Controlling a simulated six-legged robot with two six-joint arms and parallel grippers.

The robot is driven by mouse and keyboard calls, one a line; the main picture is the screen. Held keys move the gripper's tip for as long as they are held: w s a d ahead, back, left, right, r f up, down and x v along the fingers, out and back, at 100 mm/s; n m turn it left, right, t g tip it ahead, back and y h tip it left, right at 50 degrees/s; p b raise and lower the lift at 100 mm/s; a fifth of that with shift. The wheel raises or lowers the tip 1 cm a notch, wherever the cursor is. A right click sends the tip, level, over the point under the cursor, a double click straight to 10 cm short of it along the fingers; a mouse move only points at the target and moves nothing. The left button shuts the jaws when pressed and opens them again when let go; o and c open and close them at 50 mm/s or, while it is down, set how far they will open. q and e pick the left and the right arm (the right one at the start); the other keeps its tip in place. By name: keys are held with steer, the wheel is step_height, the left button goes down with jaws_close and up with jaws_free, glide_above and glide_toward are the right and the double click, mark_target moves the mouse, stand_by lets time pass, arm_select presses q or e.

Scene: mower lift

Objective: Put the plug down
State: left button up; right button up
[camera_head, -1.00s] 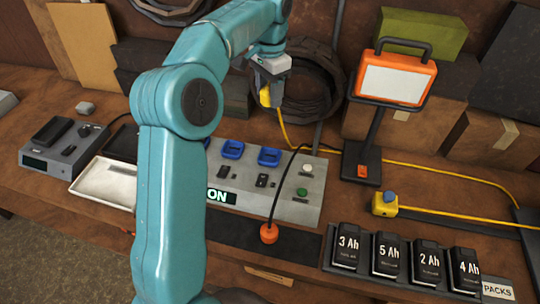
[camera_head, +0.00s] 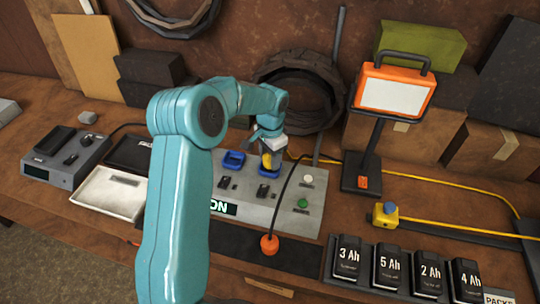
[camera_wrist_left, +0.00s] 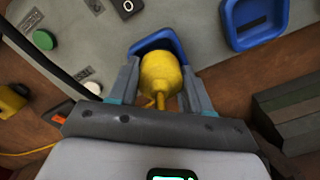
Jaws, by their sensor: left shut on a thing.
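My left gripper (camera_head: 268,158) is shut on the yellow plug (camera_wrist_left: 162,72), which sits between its two fingers in the left wrist view. In the head view the plug (camera_head: 267,162) is at the right-hand blue socket (camera_head: 271,175) of the grey panel (camera_head: 285,214). In the wrist view this socket (camera_wrist_left: 150,45) shows just behind the plug; I cannot tell whether the plug is seated in it. A yellow cord trails from the plug. My right gripper is not in view.
Another blue socket (camera_head: 234,160) is to the left. An orange plug (camera_head: 269,244) on a black cord lies in front of the panel. A work lamp (camera_head: 396,88) stands at right, above a yellow block (camera_head: 385,213) and several battery packs (camera_head: 388,270). A white tray (camera_head: 108,193) lies left.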

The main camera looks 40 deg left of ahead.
arm_select(q)
steer(key=shift+f+b, duration=0.3)
steer(key=shift+f, duration=0.05)
steer(key=o, duration=1.1)
step_height(320, 180, up, 13)
steer(key=shift+f, duration=0.15)
steer(key=shift+w, duration=0.1)
steer(key=shift+s+d+f, duration=0.1)
steer(key=shift+s+d, duration=0.05)
steer(key=shift+s, duration=0.05)
